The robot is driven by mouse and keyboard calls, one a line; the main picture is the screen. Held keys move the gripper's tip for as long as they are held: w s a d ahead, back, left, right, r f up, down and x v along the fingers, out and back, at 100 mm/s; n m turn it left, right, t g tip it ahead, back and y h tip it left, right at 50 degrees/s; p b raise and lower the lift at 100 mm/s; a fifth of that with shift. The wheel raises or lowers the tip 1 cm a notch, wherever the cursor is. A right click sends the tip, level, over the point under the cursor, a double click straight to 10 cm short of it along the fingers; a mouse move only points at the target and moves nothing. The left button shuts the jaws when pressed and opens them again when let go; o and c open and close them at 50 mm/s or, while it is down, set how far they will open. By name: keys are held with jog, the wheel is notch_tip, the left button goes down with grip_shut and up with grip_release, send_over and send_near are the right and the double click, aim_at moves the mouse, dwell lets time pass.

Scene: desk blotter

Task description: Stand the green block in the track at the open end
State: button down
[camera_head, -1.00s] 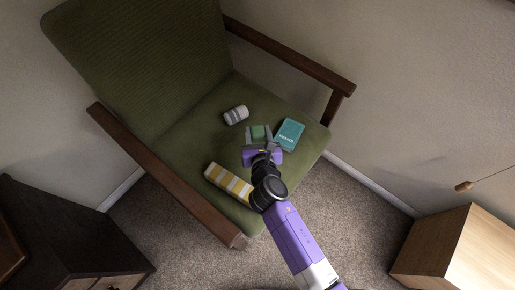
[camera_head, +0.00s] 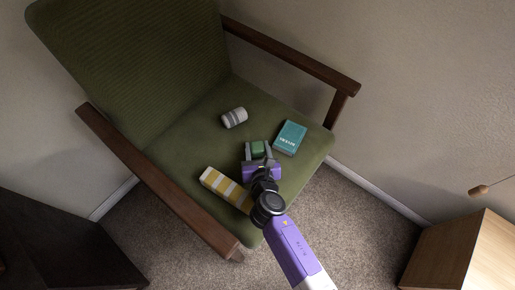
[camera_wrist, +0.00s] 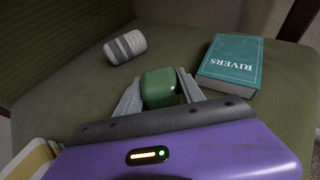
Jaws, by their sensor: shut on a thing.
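The green block (camera_wrist: 161,88) is between the two grey fingers of my gripper (camera_wrist: 160,92), which is shut on it. In the head view the green block (camera_head: 259,148) shows at the tip of my gripper (camera_head: 258,153), over the green chair seat. Its underside is hidden, so I cannot tell whether it touches the seat. I see no track in either view.
A teal book (camera_head: 290,138) lies right of the block. A grey striped cylinder (camera_head: 234,117) lies behind it, to the left. A yellow-and-white striped box (camera_head: 226,189) lies left of my wrist. Wooden armrests (camera_head: 160,180) flank the seat (camera_head: 190,140).

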jog(key=shift+f, duration=0.1)
jog(key=c, duration=0.7)
grip_release()
jog(key=shift+s+r, duration=0.2)
jog(key=shift+r, duration=0.05)
jog(key=p+v, duration=0.4)
jog(key=v, duration=0.7)
jog(key=shift+s+d, duration=0.1)
jog(key=shift+s, duration=0.15)
